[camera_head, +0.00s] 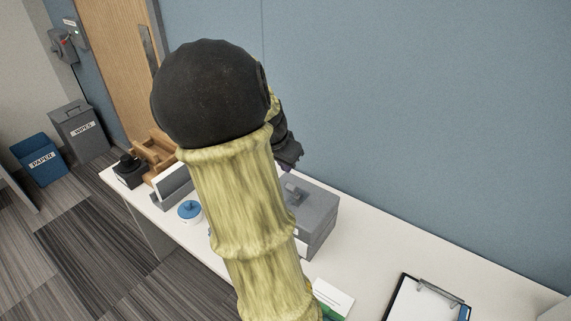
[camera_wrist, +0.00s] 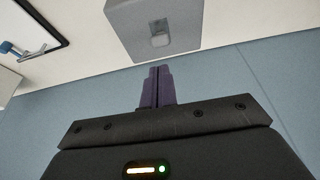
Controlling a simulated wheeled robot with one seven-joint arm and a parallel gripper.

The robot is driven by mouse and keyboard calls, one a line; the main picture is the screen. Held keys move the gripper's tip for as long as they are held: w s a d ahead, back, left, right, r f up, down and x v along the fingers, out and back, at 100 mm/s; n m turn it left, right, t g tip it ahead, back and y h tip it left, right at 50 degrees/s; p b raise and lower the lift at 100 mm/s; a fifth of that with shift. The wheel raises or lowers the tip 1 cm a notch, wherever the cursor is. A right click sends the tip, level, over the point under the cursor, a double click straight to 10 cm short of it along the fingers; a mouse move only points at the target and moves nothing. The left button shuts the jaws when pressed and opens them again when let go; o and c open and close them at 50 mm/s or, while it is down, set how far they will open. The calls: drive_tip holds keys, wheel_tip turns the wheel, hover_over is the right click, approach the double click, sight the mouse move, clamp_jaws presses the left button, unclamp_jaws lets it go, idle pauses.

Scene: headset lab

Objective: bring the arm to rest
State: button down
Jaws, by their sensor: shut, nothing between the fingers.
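My gripper (camera_wrist: 155,86) is shut and empty in the wrist view, its two dark purple fingers pressed together. In the head view my raised arm fills the middle, and only part of the dark gripper end (camera_head: 287,150) shows behind it, above the table. A grey box with a handle on its lid (camera_head: 316,215) stands on the table below the gripper. It also shows at the top of the wrist view (camera_wrist: 180,30), apart from the fingertips.
The white table (camera_head: 390,250) runs along a blue wall. On it are a clipboard (camera_head: 425,300), a white card (camera_head: 333,297), a blue-lidded jar (camera_head: 189,210) and a wooden rack (camera_head: 155,150). Paper (camera_head: 38,160) and wipes (camera_head: 80,130) bins stand on the floor at left.

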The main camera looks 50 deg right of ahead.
idle(0.3)
drive_tip(key=s+a+f+n+t+y, duration=0.1)
drive_tip(key=a+f+n+y, duration=0.1)
drive_tip(key=a+n, duration=0.6)
drive_tip(key=s+a+f+n+y, duration=0.2)
drive_tip(key=a+n, duration=0.6)
drive_tip(key=a, duration=1.3)
drive_tip(key=shift+s+a+f+t, duration=0.2)
drive_tip(key=shift+a+f+t, duration=0.2)
drive_tip(key=shift+f, duration=0.3)
